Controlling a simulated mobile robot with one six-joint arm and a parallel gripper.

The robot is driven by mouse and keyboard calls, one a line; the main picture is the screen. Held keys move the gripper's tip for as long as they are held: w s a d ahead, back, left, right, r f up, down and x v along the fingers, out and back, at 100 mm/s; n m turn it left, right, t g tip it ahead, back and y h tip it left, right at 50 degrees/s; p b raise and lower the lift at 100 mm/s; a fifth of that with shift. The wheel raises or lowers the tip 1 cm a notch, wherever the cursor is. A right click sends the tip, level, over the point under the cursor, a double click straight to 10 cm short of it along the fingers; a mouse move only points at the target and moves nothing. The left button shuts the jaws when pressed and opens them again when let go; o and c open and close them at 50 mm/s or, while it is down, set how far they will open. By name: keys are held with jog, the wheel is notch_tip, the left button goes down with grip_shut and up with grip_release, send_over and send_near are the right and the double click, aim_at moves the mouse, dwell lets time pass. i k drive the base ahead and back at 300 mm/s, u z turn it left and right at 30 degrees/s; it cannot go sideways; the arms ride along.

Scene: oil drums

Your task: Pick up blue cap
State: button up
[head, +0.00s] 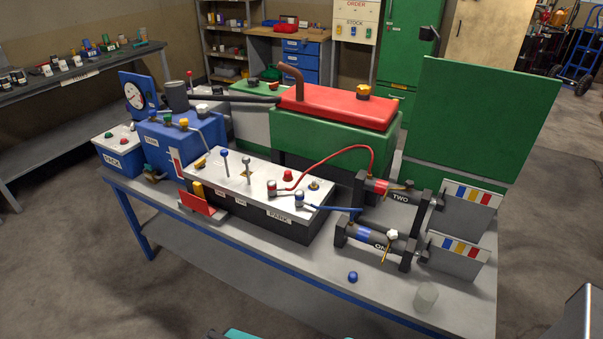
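A small round blue cap (353,277) lies on the bare grey top of the workbench (315,267), near its front edge. It stands apart from the black cylinder marked ONE (372,238) behind it. Nothing covers the cap.
The white-topped control box (250,182) with levers is to the left. Red (340,153) and blue (340,209) hoses run to the cylinders. The bench top around the cap is clear.

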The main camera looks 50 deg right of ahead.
aim_at(352, 276)
jog(key=z, duration=0.95)
